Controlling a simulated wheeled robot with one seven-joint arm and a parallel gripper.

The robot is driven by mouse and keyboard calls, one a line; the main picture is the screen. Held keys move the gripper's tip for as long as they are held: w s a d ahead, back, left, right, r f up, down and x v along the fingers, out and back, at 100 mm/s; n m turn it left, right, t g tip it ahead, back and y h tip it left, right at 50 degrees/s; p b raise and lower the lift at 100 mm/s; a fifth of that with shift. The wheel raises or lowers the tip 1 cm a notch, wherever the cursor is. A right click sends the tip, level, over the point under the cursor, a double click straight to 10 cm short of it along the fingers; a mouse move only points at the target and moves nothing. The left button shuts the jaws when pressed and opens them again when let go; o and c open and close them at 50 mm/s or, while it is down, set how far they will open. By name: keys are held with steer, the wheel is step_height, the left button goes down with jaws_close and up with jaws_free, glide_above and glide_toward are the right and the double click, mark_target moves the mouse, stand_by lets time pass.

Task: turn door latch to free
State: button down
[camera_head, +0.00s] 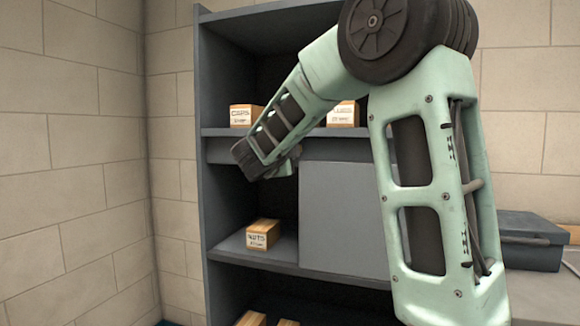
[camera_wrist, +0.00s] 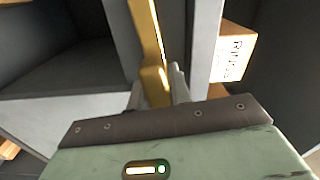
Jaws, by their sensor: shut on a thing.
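A yellow bar, which looks like the door latch (camera_wrist: 147,30), runs down the middle of the wrist view between the fingers of my gripper (camera_wrist: 157,88). My gripper is shut on its lower part. The bar stands close to upright in that view, leaning slightly. In the head view, a flat grey door panel (camera_head: 345,215) covers the right part of the cabinet's middle section. My arm reaches to the panel's upper left, and I cannot make out the latch there.
The dark grey cabinet (camera_head: 206,200) has open shelves. Wooden boxes stand on them: one marked CAPS (camera_head: 241,116), one behind my arm (camera_head: 343,115), one marked NUTS (camera_head: 263,235), and more at the bottom. A dark case (camera_head: 530,240) lies at the right.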

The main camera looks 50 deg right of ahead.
steer(key=shift+f+m+b, duration=0.25)
steer(key=shift+m+b, duration=0.35)
steer(key=shift+b, duration=0.15)
steer(key=shift+r+m, duration=0.15)
steer(key=shift+m, duration=0.15)
steer(key=c, duration=1.3)
jaws_free()
steer(key=b+v, duration=0.1)
steer(key=v, duration=1.6)
steer(key=shift+a, duration=0.2)
